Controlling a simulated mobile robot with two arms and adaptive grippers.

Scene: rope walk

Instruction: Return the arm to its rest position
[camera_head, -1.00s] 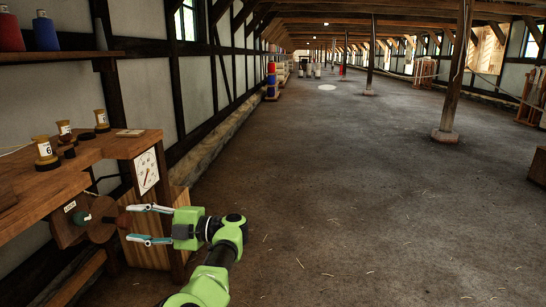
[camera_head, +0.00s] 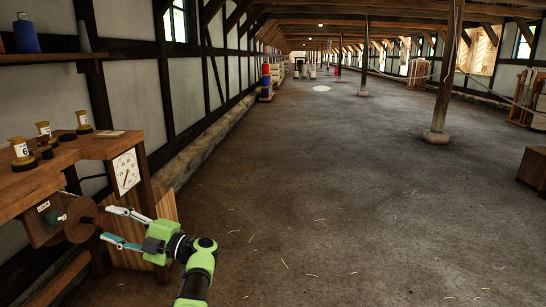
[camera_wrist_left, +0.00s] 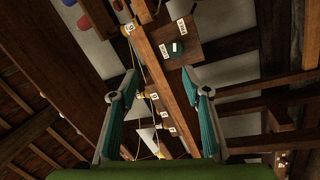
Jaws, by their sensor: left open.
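My left arm, green and black, comes in at the bottom of the head view. Its gripper (camera_head: 106,222) is open with two pale teal-edged fingers pointing left. Nothing shows between them. The fingertips are beside a round brown wooden disc (camera_head: 80,219) on the front of the workbench (camera_head: 40,183); I cannot tell whether they touch it. In the left wrist view the two fingers (camera_wrist_left: 159,75) stand wide apart. My right gripper is not in view.
A white dial gauge (camera_head: 126,171) is on the bench's side, close behind the gripper. Several labelled spools (camera_head: 22,152) stand on the bench. A shelf (camera_head: 40,57) hangs above. The floor (camera_head: 330,210) to the right is wide and clear, with posts (camera_head: 445,70) farther off.

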